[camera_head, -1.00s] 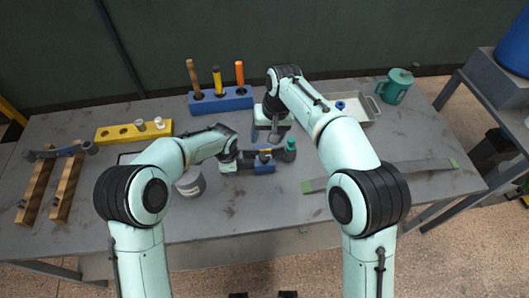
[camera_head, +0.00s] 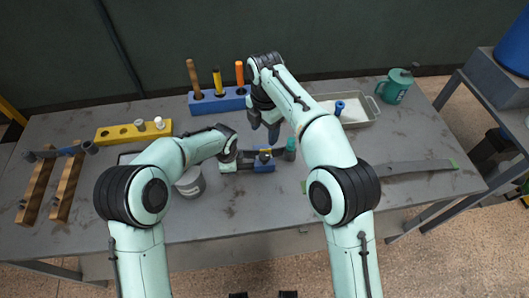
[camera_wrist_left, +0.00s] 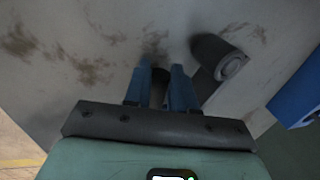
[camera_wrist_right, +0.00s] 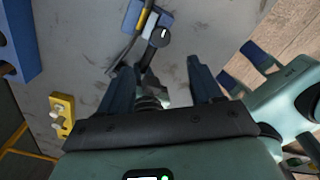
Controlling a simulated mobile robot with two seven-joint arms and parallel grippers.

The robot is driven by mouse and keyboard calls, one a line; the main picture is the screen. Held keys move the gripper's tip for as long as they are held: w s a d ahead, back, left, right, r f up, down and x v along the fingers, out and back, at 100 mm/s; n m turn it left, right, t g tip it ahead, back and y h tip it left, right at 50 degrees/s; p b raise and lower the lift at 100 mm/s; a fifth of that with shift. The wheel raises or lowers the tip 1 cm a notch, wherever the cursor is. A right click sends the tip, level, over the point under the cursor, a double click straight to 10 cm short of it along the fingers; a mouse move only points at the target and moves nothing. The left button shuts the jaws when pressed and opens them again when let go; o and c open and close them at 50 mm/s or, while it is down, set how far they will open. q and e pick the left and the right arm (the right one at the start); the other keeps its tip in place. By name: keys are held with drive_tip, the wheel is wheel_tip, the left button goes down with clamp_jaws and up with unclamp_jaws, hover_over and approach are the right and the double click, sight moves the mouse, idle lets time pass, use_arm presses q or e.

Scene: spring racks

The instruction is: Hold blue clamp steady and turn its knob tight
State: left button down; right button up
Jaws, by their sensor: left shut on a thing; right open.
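The blue clamp (camera_head: 264,168) lies on the grey table in front of the blue tool rack. My left gripper (camera_head: 234,160) reaches it from the left; in the left wrist view its fingers (camera_wrist_left: 160,82) are close together with a dark piece between them. My right gripper (camera_head: 265,130) is open and above the clamp, fingers pointing down. In the right wrist view the blue clamp part (camera_wrist_right: 165,22) and a dark round knob (camera_wrist_right: 158,37) with a pale mark show beyond the fingers (camera_wrist_right: 163,80). A grey ribbed part shows between the fingers; whether they touch it is unclear.
The blue rack (camera_head: 222,104) with handled tools is behind. A tray (camera_head: 362,119) is at back right. The front middle of the table is clear.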

sight(265, 155)
drive_tip(key=shift+n, duration=0.8)
wheel_tip(265, 155, down, 12)
drive_tip(key=c, duration=1.1)
